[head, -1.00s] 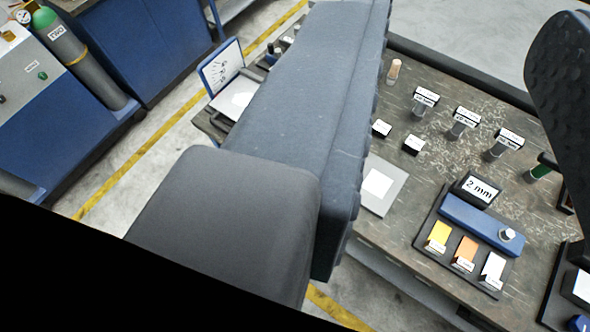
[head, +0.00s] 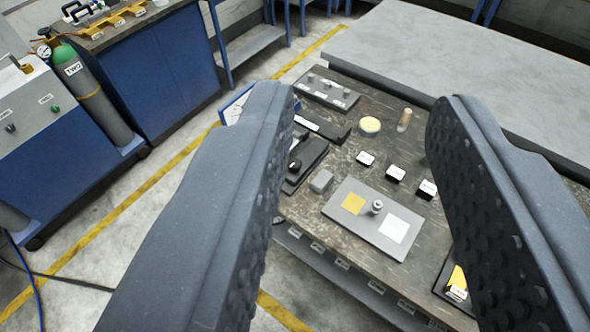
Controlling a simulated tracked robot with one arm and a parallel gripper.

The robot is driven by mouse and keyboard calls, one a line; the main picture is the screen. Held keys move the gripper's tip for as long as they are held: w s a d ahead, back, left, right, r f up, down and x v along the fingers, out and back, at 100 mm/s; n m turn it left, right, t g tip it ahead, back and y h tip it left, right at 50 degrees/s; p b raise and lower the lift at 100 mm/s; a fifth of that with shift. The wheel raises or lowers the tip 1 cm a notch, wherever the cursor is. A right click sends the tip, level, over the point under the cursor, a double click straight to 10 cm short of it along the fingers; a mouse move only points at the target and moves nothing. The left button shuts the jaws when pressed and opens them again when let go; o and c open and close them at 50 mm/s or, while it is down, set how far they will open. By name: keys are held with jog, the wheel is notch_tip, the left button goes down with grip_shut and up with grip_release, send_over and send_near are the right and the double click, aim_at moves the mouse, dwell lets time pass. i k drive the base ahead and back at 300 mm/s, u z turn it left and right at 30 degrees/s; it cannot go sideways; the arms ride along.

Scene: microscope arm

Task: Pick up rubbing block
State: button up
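My gripper (head: 363,108) is open, its two dark padded fingers wide apart with nothing between them. The dark workbench top shows in the gap, some way beyond the fingertips. No label names the rubbing block, so I cannot tell for certain which thing it is. A small grey block (head: 321,181) sits on the bench near its front edge, just right of the left finger. A small tan upright piece (head: 404,120) stands farther back, near the right fingertip. My gripper touches neither. The fingers hide parts of the bench at left and right.
A grey plate (head: 343,218) with a yellow square, a white square and a metal knob lies right of the grey block. Several labelled small blocks (head: 396,174), a round yellow-topped piece (head: 370,126) and a dark rack (head: 327,92) stand behind. A large grey table (head: 450,70) adjoins the back.

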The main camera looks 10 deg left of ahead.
aim_at(320, 183)
jog(key=u, duration=0.1)
jog(key=i, duration=0.4)
jog(key=k, duration=0.5)
jog(key=z, duration=0.5)
jog(key=i, duration=1.15)
jog(key=u, duration=0.6)
